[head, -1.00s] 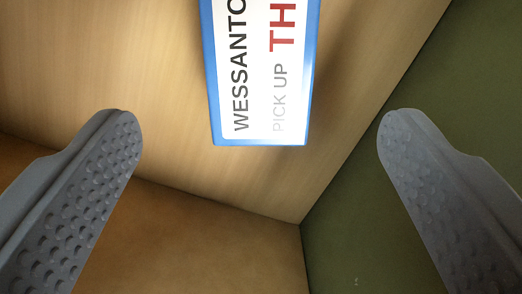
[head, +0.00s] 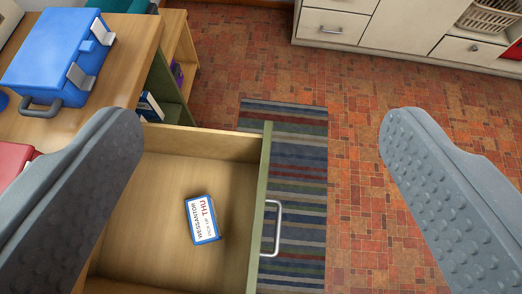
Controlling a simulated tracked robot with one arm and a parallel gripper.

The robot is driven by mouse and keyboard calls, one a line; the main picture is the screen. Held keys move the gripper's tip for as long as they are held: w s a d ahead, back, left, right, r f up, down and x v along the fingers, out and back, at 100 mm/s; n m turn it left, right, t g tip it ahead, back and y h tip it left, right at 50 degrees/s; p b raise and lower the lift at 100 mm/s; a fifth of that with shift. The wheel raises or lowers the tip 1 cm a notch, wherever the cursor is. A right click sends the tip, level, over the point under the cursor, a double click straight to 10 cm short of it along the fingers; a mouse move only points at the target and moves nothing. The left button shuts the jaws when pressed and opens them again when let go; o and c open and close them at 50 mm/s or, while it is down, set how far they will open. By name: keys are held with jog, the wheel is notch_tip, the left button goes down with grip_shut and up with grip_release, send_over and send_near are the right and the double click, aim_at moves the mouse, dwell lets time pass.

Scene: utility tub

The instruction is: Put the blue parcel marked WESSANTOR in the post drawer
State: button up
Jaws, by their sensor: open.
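The blue parcel (head: 202,220) with a white label reading WESSANTOR, PICK UP THU lies flat inside the open drawer (head: 258,150). The drawer is pale wood inside with a green front and a silver handle. My gripper (head: 262,125) is open and empty, well above the drawer, its two grey fingers wide apart. The parcel lies apart from both fingers. The left finger hides part of the drawer's left side and the desk edge.
A blue case (head: 58,52) with a grey handle stands on the wooden desk (head: 130,40) at upper left. A red object (head: 14,160) is partly seen at left. A striped rug (head: 300,175) lies on the brick floor (head: 362,190), open at right. White cabinets (head: 395,25) stand at the back.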

jog(key=s+d+r+t, duration=0.1)
jog(key=s+r, duration=0.3)
jog(key=r, duration=0.2)
jog(key=s+d+r+m+t, duration=0.1)
jog(key=s+d+r+t, duration=0.1)
jog(key=s+r, duration=0.2)
notch_tip(320, 180, up, 3)
jog(key=shift+s+d+r+h, duration=0.1)
jog(key=shift+s+d+h, duration=0.2)
jog(key=shift+r+p, duration=0.55)
jog(key=shift+p, duration=0.15)
